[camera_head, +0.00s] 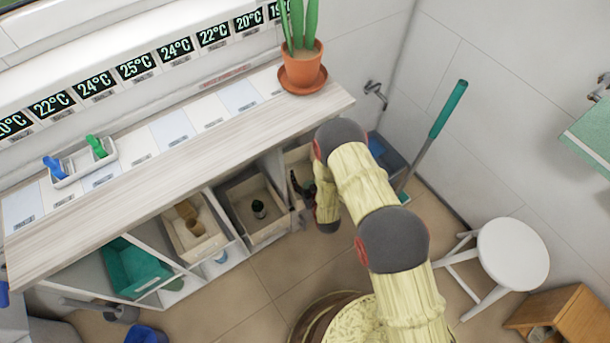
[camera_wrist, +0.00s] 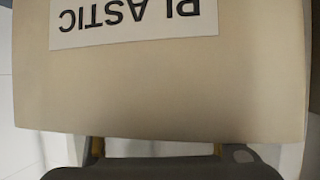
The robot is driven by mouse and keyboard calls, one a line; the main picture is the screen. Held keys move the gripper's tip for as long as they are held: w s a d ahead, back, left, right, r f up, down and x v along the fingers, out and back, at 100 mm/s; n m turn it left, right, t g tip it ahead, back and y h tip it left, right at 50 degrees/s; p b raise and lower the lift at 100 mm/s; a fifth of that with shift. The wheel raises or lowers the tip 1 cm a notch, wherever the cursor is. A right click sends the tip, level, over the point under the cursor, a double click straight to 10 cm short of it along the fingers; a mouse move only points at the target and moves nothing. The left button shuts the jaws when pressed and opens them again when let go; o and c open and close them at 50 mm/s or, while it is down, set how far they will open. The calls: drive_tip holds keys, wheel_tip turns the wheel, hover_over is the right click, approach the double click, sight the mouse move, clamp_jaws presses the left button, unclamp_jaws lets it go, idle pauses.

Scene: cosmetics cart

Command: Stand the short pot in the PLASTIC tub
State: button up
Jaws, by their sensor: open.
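In the wrist view a beige tub wall with a PLASTIC label (camera_wrist: 138,20), upside down, fills most of the picture. My gripper (camera_wrist: 157,149) is at the lower edge, open, its fingers partly hidden behind the tub wall's edge. A pale patch shows between the fingers; I cannot tell what it is. In the head view my gripper (camera_head: 302,186) is at the rightmost tub bay under the counter, partly covered by my arm. A small dark container (camera_head: 259,208) stands in the beige tub (camera_head: 236,196) to its left. I cannot tell which thing is the short pot.
Another beige tub (camera_head: 178,236) holds brown pieces. A teal tub (camera_head: 134,270) is farther left. The wooden counter (camera_head: 180,165) overhangs the bays and carries a potted plant (camera_head: 302,65). A white stool (camera_head: 512,252) stands right.

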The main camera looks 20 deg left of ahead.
drive_tip(key=p+v, duration=0.4)
drive_tip(key=v, duration=0.8)
drive_tip(key=shift+r, duration=0.25)
